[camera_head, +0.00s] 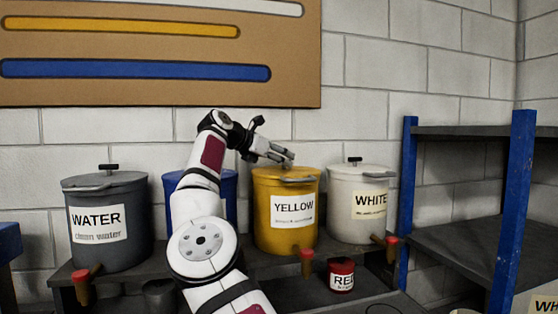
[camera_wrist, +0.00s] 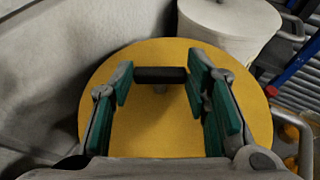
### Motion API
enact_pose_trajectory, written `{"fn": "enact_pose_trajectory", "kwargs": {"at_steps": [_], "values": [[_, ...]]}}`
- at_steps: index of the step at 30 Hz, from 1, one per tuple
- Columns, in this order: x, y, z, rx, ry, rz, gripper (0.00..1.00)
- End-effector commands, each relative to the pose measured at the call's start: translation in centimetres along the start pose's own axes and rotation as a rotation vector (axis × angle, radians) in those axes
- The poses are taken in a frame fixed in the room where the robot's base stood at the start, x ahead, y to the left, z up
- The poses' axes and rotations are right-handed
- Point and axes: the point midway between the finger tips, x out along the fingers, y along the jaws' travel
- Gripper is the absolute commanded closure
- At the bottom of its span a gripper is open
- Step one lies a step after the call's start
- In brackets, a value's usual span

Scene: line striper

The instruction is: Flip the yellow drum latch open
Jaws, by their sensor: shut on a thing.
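The yellow drum (camera_head: 287,222) stands on the shelf with a YELLOW label on its front. Its round yellow lid (camera_wrist: 152,120) fills the middle of the wrist view. A grey lever latch (camera_head: 298,180) lies along the front rim. A grey curved bar, apparently this latch, shows at the right edge of the wrist view (camera_wrist: 305,145). My gripper (camera_wrist: 160,78) is over the lid, its green-padded fingers on both ends of the black lid handle (camera_wrist: 160,75). It is shut on this handle, apart from the latch. In the head view my gripper (camera_head: 284,158) partly hides the lid top.
The white drum (camera_head: 358,205) stands close on the right. The blue drum (camera_head: 229,200) is on the left behind my arm, and the grey WATER drum (camera_head: 105,220) is farther left. A red can (camera_head: 341,275) sits below. A blue-posted rack (camera_head: 512,200) stands at the right.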

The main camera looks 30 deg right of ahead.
Motion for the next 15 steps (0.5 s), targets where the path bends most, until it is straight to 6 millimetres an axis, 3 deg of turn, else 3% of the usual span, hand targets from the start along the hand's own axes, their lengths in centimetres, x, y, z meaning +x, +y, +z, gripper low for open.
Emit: {"fn": "enact_pose_trajectory", "kwargs": {"at_steps": [9, 10, 12, 15], "values": [[0.15, -0.03, -0.26, 0.001, 0.007, -0.003, 0.85], [0.16, -0.03, -0.26, 0.001, 0.007, -0.003, 0.5], [0.15, -0.03, -0.23, 0.0, 0.006, -0.003, 0.37], [0.12, -0.03, -0.17, 0.0, 0.005, -0.002, 0.37]]}}
